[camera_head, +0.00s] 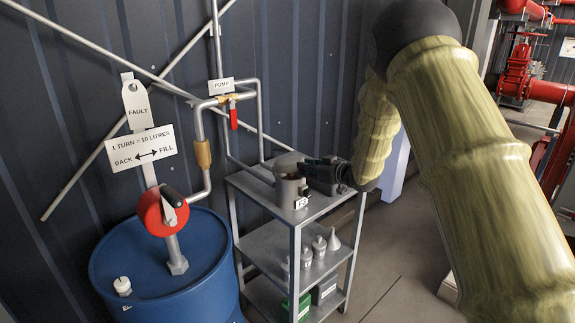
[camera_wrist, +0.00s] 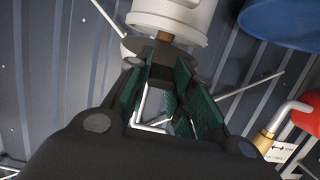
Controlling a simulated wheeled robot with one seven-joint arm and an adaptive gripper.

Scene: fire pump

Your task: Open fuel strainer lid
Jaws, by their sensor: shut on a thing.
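The fuel strainer (camera_head: 287,190) is a pale grey cylinder standing on the top shelf of a metal rack. Its grey-brown lid (camera_head: 287,163) shows at the top, left of my gripper. My gripper (camera_head: 308,172) reaches in from the right, shut on the lid at the strainer's upper edge. In the wrist view the pale strainer body (camera_wrist: 172,18) is at the top, and the darker lid (camera_wrist: 136,47) lies at the fingertips (camera_wrist: 168,58). The fingers and their green pads hide part of the lid. I cannot tell how far the lid is tilted.
The metal rack (camera_head: 318,210) holds small bottles and a funnel (camera_head: 333,240) lower down. A blue drum (camera_head: 165,270) with a red hand pump (camera_head: 160,212) stands at left. Grey pipes and a red-handled valve (camera_head: 233,117) run along the wall behind. Floor is clear right of the rack.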

